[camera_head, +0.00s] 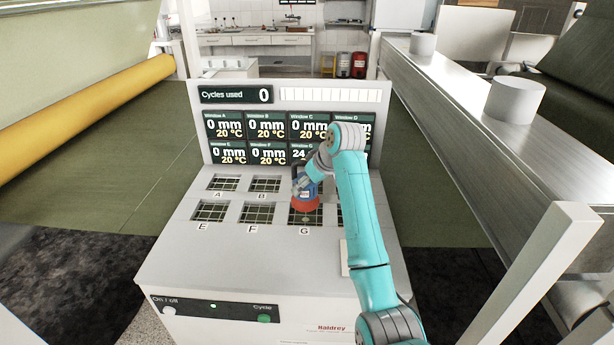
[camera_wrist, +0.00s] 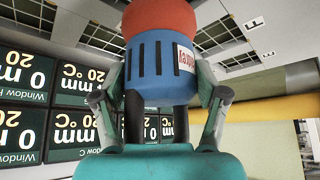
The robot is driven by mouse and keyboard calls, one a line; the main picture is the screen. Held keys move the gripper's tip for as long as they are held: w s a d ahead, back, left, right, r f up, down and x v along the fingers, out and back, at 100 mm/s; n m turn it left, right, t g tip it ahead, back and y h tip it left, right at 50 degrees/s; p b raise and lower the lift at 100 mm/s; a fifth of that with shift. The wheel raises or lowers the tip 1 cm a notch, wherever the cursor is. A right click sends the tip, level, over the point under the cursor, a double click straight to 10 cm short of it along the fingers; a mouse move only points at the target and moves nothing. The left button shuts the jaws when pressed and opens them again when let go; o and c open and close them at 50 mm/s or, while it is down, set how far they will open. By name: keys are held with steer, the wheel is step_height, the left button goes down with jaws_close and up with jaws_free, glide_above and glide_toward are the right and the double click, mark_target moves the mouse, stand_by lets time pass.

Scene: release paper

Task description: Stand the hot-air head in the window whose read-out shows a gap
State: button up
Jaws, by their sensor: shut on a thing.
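The hot-air head (camera_head: 306,204), with a blue slotted body and a red end, is upright with its red end down over window G (camera_head: 293,220). I cannot tell if it touches the grid. My gripper (camera_head: 302,178) is shut on its blue body, and the wrist view shows a finger on each side of the hot-air head (camera_wrist: 150,65). The Window G read-out (camera_head: 299,153) begins with 24, the rest hidden by my arm. Read-outs A, B, C, E and F show 0 mm, 20 °C. The Window H read-out is hidden in the head view.
Window F (camera_head: 257,213) and window E (camera_head: 210,211) lie left of G, with window A (camera_head: 218,183) and window B (camera_head: 265,184) behind. My arm covers windows on the right. The cycles display (camera_head: 236,95) reads 0. A green Cycle button (camera_head: 264,319) sits on the front.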

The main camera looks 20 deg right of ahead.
mark_target(308, 197)
steer(key=shift+f, duration=2.05)
steer(key=shift+f, duration=0.15)
steer(key=o, duration=1.8)
steer(key=shift+f, duration=0.1)
steer(key=v, duration=1.2)
